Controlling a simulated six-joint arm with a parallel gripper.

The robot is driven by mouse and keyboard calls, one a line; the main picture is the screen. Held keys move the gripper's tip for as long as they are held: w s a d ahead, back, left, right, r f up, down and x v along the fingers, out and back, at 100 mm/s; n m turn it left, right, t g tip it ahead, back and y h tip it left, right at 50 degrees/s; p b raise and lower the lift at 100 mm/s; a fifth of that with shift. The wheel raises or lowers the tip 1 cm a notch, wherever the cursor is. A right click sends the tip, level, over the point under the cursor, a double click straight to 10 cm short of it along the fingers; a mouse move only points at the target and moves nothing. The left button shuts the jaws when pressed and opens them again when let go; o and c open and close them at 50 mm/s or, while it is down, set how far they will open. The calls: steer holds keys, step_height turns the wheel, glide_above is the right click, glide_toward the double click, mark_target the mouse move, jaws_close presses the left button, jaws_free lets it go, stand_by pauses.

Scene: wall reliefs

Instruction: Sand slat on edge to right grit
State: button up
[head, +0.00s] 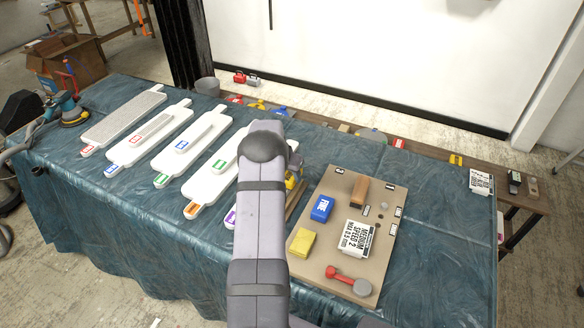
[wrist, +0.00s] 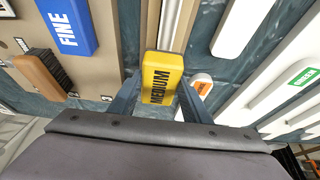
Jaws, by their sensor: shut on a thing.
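My gripper (wrist: 160,98) is shut on a yellow block marked MEDIUM (wrist: 162,77), held between its two fingers. In the head view my arm hides most of the gripper; a bit of yellow shows just right of it. White slats with raised strips lie in a row left of my arm, such as the green-labelled one (head: 196,144) and the orange-labelled one (head: 208,190). In the wrist view white slats (wrist: 245,22) lie right of the held block. A card reading MEDIUM SPEED 2 (head: 356,238) lies on a tan board.
The tan board (head: 330,278) holds a blue FINE block (head: 322,208), another yellow block (head: 302,242), a brown brush (head: 360,190) and a red-handled tool (head: 345,278). A sander (head: 70,108) sits far left.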

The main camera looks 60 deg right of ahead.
steer(key=a, duration=0.4)
steer(key=shift+a, duration=0.1)
steer(key=shift+a+f+b, duration=0.1)
steer(key=shift+a+b, duration=3.05)
steer(key=shift+a, duration=3.95)
steer(key=shift+s+a+r+p, duration=0.1)
steer(key=shift+r+p, duration=0.2)
steer(key=shift+p, duration=0.25)
steer(key=shift+d+f, duration=0.15)
steer(key=shift+d, duration=0.1)
steer(key=shift+d+f+p, duration=0.1)
steer(key=shift+d+p, duration=2.95)
steer(key=shift+d, duration=3.8)
steer(key=shift+d+f, duration=0.1)
steer(key=shift+d, duration=1.8)
steer(key=shift+d+b, duration=1.65)
steer(key=shift+d, duration=1)
step_height(320, 180, up, 3)
steer(key=shift+d+f+p, duration=0.1)
steer(key=shift+d+p, duration=0.05)
steer(key=shift+p, duration=0.4)
steer(key=shift+r+p, duration=0.35)
steer(key=shift+r, duration=0.4)
steer(key=shift+r+p, duration=1)
steer(key=shift+r, duration=1.1)
